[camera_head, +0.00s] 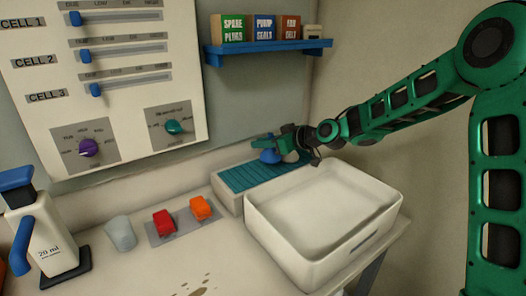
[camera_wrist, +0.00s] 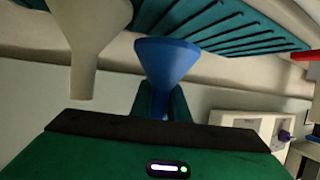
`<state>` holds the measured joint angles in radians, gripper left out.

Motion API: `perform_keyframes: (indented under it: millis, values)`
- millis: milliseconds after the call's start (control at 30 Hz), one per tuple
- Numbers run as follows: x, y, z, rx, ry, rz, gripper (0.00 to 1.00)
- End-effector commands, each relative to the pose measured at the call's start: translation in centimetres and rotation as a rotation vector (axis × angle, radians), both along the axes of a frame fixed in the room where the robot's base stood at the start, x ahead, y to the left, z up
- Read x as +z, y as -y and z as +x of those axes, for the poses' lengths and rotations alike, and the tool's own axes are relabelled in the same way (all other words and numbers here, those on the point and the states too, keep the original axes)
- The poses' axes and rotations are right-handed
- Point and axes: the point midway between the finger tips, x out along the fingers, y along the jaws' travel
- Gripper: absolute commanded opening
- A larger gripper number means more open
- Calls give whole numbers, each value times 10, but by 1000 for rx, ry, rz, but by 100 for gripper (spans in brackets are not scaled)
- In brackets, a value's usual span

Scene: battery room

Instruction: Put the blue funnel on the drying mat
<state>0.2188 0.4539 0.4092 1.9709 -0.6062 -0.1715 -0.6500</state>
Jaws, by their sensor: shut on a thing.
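The blue funnel (camera_head: 269,156) is at the back of the teal ribbed drying mat (camera_head: 240,178), beside the wall. My gripper (camera_head: 272,146) reaches in from the right and is shut on the funnel. In the wrist view the blue funnel (camera_wrist: 167,60) shows its wide cone toward the mat (camera_wrist: 215,22), with its narrow spout between my green fingers (camera_wrist: 158,103). The cone's rim is close to the mat; I cannot tell whether it touches.
A beige funnel (camera_wrist: 90,40) is close beside the blue one. A white basin (camera_head: 290,243) stands in front of the mat. Red (camera_head: 163,222) and orange (camera_head: 201,208) switches, a pale cup (camera_head: 121,233) and a white dispenser (camera_head: 45,240) are left. A blue shelf (camera_head: 268,47) hangs above.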

Motion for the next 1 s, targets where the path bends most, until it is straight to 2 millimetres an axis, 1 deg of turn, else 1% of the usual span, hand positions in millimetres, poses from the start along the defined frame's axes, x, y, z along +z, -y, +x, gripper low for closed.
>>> perform_keyframes:
  millis: [33, 100, 167, 467, 500, 567, 867, 1000]
  values:
    - [-9, 0, 0, 0, -5, 1, 0]
    - [-18, 0, 0, 0, -3, 1, 0]
    - [-23, 0, 0, 0, -2, 1, 0]
    - [-25, 0, 0, 0, 0, 0, 0]
    - [-26, 0, 0, 0, 0, 0, 19]
    - [-25, 0, 0, 0, 0, 0, 33]
    - [-24, 0, 0, 0, 0, 0, 33]
    - [-21, 7, -5, -2, 0, -1, 33]
